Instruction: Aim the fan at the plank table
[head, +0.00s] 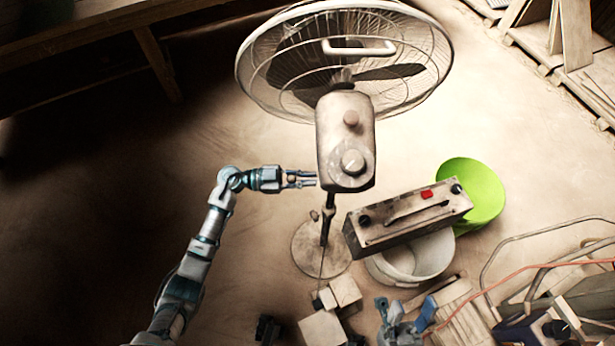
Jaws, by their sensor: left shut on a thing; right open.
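The standing fan (346,140) is seen from behind, with its motor housing towards me and its round cage beyond, facing the top of the view. Its pole goes down to a round base on the floor. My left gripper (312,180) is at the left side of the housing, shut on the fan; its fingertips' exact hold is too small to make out. My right gripper (406,306) is low in the view, open and apart from the fan. A dark wooden table (110,32), apparently the plank table, stands at the top left.
A grey metal box (408,213) with a handle and red switch rests over a white bucket (412,262). A lime green bucket (474,190) stands behind. Blocks (325,328), boards and an orange cable crowd the bottom right. Planks (577,35) stand top right. The left floor is clear.

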